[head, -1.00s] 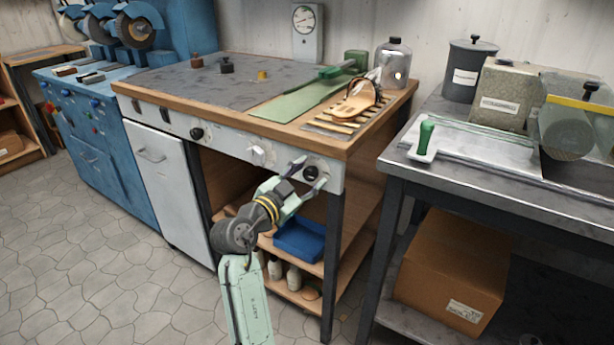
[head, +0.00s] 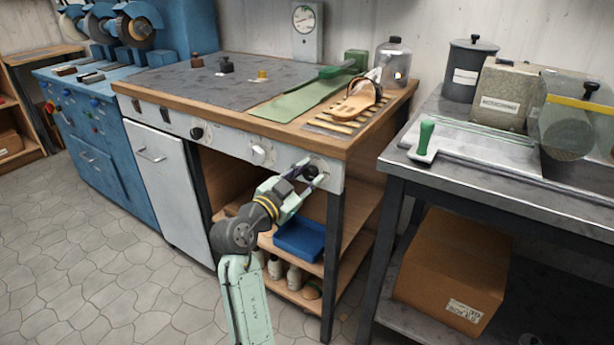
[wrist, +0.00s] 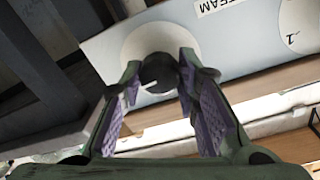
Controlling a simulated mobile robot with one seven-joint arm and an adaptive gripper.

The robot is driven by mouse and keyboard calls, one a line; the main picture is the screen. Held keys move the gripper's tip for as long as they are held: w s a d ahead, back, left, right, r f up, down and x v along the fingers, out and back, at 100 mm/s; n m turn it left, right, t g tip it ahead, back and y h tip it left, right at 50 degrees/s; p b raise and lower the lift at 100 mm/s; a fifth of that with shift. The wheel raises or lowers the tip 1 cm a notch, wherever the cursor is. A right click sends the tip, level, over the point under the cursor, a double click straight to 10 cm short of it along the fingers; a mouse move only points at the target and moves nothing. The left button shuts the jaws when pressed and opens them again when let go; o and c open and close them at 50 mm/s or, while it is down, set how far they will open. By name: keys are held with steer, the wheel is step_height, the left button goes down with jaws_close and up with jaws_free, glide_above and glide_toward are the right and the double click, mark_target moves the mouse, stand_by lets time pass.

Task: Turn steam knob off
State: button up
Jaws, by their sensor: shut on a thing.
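The steam knob (wrist: 158,72) is a dark round knob with a pale pointer line, on a light round plate on the bench's front panel. A label ending in "TEAM" (wrist: 215,6) is printed beside it in the wrist view. In the head view the knob (head: 310,171) is at the right end of the panel, partly covered by my gripper (head: 305,178). In the wrist view my gripper (wrist: 160,82) has one purple-padded finger on each side of the knob and is shut on it.
A pale knob (head: 259,152) and a black knob (head: 197,132) sit further left on the panel (head: 228,143). A sandal (head: 357,102) stands on a slatted rack on the bench top. A blue tray (head: 299,240) lies on the shelf below. A metal table (head: 400,170) stands at the right.

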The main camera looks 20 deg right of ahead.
steer(key=n, duration=0.4)
steer(key=n+p, duration=0.2)
steer(key=n, duration=0.2)
steer(key=shift+n, duration=0.3)
steer(key=n+p, duration=0.2)
steer(key=n, duration=0.2)
steer(key=shift+r+n+p, duration=0.1)
steer(key=shift+n+p, duration=0.2)
steer(key=shift+n, duration=0.1)
steer(key=shift+n+t+p, duration=0.4)
steer(key=shift+n+p, duration=0.95)
steer(key=shift+n, duration=0.85)
steer(key=o, duration=1.2)
steer(key=shift+c, duration=0.2)
steer(key=shift+a, duration=0.1)
